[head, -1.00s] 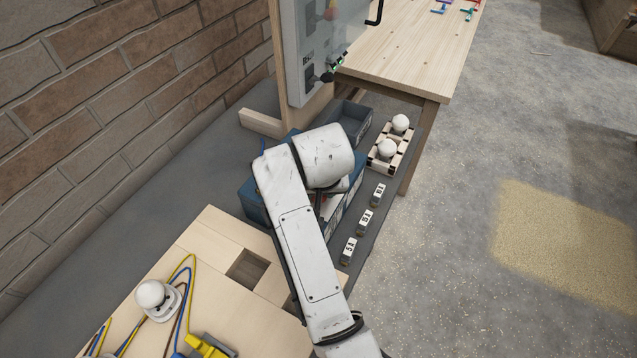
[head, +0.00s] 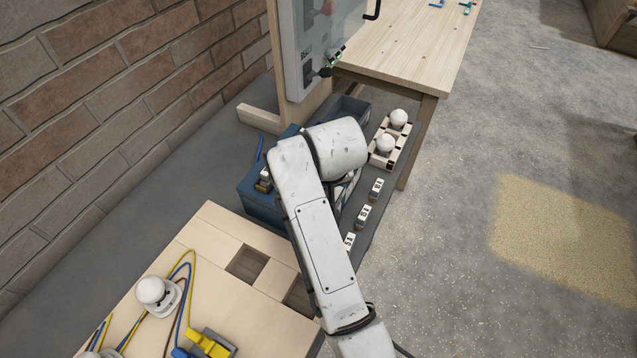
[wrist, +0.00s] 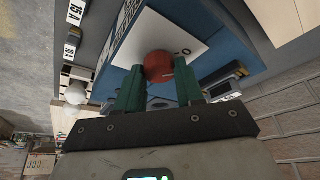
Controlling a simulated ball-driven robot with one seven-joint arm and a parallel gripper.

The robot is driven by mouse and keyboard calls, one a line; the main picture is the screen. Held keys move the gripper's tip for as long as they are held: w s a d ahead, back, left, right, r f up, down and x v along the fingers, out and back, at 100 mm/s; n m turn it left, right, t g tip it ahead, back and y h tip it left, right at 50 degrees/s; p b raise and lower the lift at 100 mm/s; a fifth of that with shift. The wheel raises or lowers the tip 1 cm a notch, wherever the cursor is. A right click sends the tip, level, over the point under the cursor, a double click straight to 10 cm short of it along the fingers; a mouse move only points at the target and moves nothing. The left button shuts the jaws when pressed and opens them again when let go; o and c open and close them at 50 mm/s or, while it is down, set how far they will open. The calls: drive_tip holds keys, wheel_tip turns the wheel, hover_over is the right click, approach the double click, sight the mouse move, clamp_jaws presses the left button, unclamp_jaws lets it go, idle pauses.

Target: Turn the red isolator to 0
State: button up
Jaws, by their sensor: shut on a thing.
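The red isolator (wrist: 159,65) is a round red knob on a white plate (wrist: 140,34) on a blue housing (wrist: 217,30), seen in the wrist view. A black "0" mark shows on the plate, right of the knob. My gripper (wrist: 160,88) has its green fingers on either side of the knob and is shut on it. The knob's exact pointing direction is hard to tell. In the head view the blue housing (head: 259,210) is partly behind my white arm, which hides the gripper and the knob.
Several small labelled blocks (head: 364,215) stand in a row right of the housing. A wooden rack with white bulbs (head: 386,144) and a grey bin (head: 347,112) lie behind. A grey panel (head: 307,70) rises at the back. A wooden board (head: 218,290) with wires is in front.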

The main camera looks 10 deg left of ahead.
drive_tip(key=o, duration=1)
drive_tip(key=shift+o, duration=0.2)
drive_tip(key=b+v, duration=0.1)
drive_tip(key=v, duration=1)
drive_tip(key=shift+f, duration=0.1)
